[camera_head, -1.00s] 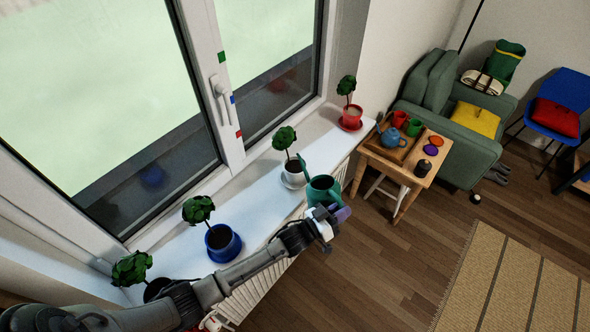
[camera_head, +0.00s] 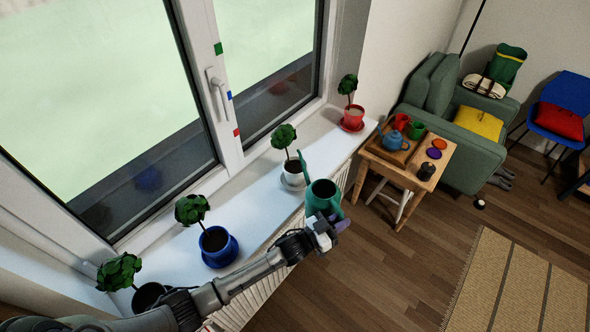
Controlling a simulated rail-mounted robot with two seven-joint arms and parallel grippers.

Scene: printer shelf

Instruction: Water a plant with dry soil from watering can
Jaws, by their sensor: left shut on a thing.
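My left gripper (camera_head: 326,232) is shut on the teal watering can (camera_head: 323,201), holding it beside the window sill's front edge. The can looks roughly upright, and its spout points up and left towards the white pot. Four potted plants stand along the sill: a red pot (camera_head: 352,120) at the far end, a white pot (camera_head: 292,178) nearest the can, a blue pot (camera_head: 222,250) and a black pot (camera_head: 149,296) nearest me. The soil in the red pot looks paler; that in the other pots looks dark. My right gripper is not in view.
A wooden side table (camera_head: 428,182) with a tray, a blue teapot (camera_head: 393,140) and cups stands beyond the can. A green armchair (camera_head: 470,160) is behind it. The window (camera_head: 235,150) borders the sill. Open floor (camera_head: 370,270) lies to the right.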

